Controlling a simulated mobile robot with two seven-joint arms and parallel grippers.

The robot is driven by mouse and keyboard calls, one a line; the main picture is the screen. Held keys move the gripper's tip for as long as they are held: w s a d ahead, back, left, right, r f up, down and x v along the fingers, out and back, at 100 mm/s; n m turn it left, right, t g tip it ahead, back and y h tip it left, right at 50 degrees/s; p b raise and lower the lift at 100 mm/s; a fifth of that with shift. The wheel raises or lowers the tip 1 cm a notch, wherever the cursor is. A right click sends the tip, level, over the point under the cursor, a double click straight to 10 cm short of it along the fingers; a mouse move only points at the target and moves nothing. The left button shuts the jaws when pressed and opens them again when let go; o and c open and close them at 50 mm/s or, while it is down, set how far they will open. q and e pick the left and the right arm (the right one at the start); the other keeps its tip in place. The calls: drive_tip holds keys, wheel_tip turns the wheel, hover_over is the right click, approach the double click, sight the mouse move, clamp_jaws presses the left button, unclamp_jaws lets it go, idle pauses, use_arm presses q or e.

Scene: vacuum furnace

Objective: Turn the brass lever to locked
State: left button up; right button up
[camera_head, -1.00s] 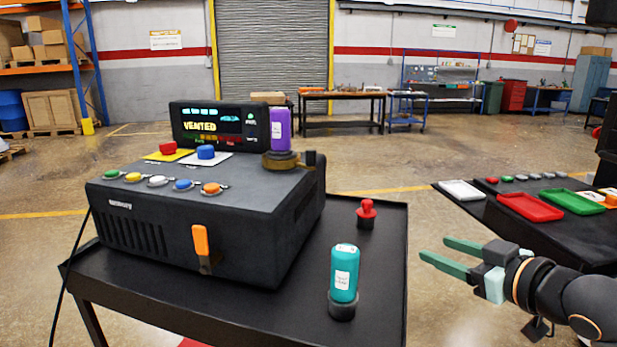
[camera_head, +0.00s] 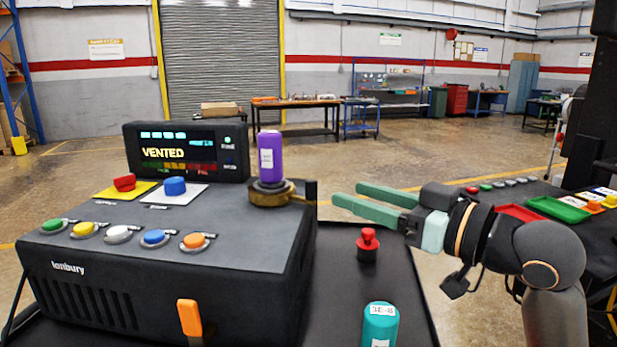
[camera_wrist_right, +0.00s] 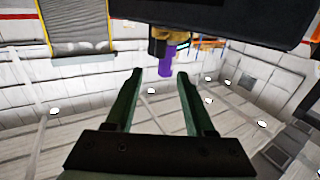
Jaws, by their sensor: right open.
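A purple cylinder (camera_head: 266,158) stands upright on the collar. My left gripper is out of view.
The display (camera_head: 187,152) reads VENTED. Red and blue buttons and a row of coloured buttons sit on the unit. An orange handle (camera_head: 189,317) is on its front. A red knob (camera_head: 368,244) and a teal cylinder (camera_head: 380,325) stand on the cart, below my right arm.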

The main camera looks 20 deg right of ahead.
sight(316, 183)
drive_tip(key=x, duration=0.9)
drive_tip(key=shift+w+a+p, duration=0.15)
drive_tip(key=shift+w+p, duration=0.1)
drive_tip(key=shift+p, duration=0.1)
drive_tip(key=shift+c, duration=0.2)
clamp_jaws()
idle(0.6)
